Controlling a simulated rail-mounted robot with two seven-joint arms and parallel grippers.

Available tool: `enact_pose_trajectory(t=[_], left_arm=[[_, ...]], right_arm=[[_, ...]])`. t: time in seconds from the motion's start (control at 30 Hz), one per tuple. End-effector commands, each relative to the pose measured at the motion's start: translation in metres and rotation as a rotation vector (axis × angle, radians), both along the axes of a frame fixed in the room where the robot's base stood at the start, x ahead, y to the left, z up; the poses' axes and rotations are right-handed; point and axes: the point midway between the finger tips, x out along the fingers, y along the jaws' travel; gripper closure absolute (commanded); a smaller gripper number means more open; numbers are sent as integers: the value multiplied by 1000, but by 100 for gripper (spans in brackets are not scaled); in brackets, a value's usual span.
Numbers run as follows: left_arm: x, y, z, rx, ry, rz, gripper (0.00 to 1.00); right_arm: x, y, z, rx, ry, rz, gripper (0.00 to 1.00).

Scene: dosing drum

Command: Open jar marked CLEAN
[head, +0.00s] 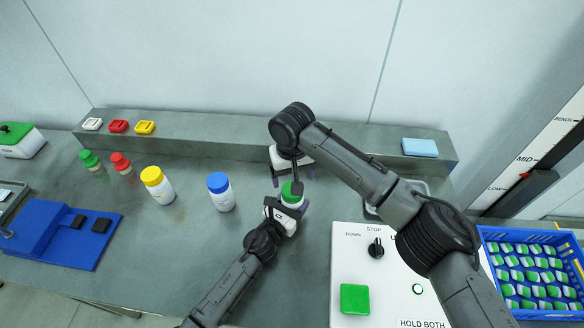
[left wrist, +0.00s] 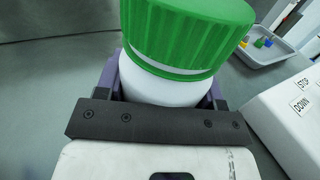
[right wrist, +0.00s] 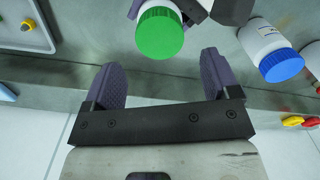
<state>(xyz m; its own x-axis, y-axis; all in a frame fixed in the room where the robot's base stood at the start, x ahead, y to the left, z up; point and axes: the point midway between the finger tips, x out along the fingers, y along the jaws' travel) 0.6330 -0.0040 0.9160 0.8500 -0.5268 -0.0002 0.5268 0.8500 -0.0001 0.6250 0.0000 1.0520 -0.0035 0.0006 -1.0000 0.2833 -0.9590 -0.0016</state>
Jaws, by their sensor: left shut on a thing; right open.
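A white jar with a green ribbed lid (head: 291,193) stands on the bench in the middle of the head view; no wording on it is readable. My left gripper (head: 287,212) is shut around its white body (left wrist: 170,88), below the lid. The lid fills the top of the left wrist view (left wrist: 187,35). My right gripper (head: 286,177) is just behind the jar, partly hidden by its own arm. In the right wrist view its fingers (right wrist: 160,72) are spread and empty, with the green lid (right wrist: 160,33) beyond them, apart from both.
A blue-lidded jar (head: 221,193) and a yellow-lidded jar (head: 158,186) stand to the left. Red (head: 121,163) and green (head: 90,160) small items are farther left. A white control panel (head: 345,262) with a green button is at right. A grey ledge (head: 215,133) runs behind.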

Motion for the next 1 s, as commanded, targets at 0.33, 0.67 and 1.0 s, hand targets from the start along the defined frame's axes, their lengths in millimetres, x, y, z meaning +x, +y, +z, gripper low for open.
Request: enact_pose_trajectory(t=[0.33, 0.67, 1.0], left_arm=[[0, 0, 0, 0, 0, 0, 100], [0, 0, 0, 0, 0, 0, 100], [0, 0, 0, 0, 0, 0, 100]], right_arm=[[0, 0, -45, -1, -1, 1, 18], [0, 0, -60, 0, -3, 3, 18], [0, 0, -60, 0, -3, 3, 29]])
